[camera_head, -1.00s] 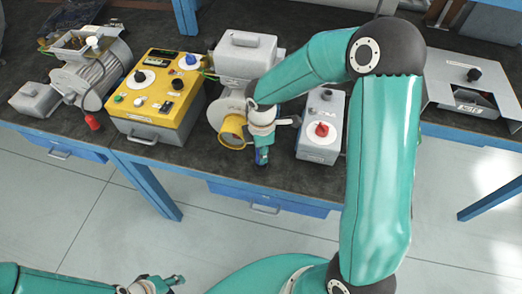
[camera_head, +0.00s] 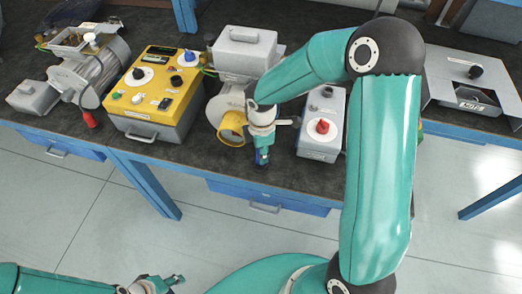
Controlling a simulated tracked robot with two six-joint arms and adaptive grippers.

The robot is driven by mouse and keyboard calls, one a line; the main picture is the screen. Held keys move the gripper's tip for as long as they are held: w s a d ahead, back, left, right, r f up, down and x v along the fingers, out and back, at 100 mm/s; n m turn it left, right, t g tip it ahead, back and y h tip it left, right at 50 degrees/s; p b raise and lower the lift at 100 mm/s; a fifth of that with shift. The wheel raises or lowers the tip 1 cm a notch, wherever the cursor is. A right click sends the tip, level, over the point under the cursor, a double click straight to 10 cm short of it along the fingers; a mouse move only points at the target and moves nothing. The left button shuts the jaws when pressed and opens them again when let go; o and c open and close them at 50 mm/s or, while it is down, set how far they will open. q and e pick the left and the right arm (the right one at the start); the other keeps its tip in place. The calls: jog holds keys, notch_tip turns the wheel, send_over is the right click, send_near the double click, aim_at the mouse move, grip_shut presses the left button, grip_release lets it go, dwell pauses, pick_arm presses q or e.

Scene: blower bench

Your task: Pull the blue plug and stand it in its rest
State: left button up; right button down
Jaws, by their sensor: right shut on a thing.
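My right gripper (camera_head: 263,146) is in front of the grey blower (camera_head: 225,105), just right of its yellow outlet ring (camera_head: 232,127). My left gripper (camera_head: 169,281) is low at the bottom of the view, off the bench, apparently open and empty.
A yellow control box (camera_head: 155,125) stands left of the blower, and a motor (camera_head: 90,75) further left. A grey box with a red knob (camera_head: 320,140) stands close to the right. My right arm hides bench behind it. A grey housing (camera_head: 472,95) is at far right.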

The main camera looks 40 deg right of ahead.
jog(key=shift+f+b, duration=0.35)
jog(key=shift+f, duration=0.1)
dwell(0.4)
jog(key=c, duration=0.8)
grip_release()
notch_tip(320, 180, up, 12)
jog(key=shift+f, duration=0.1)
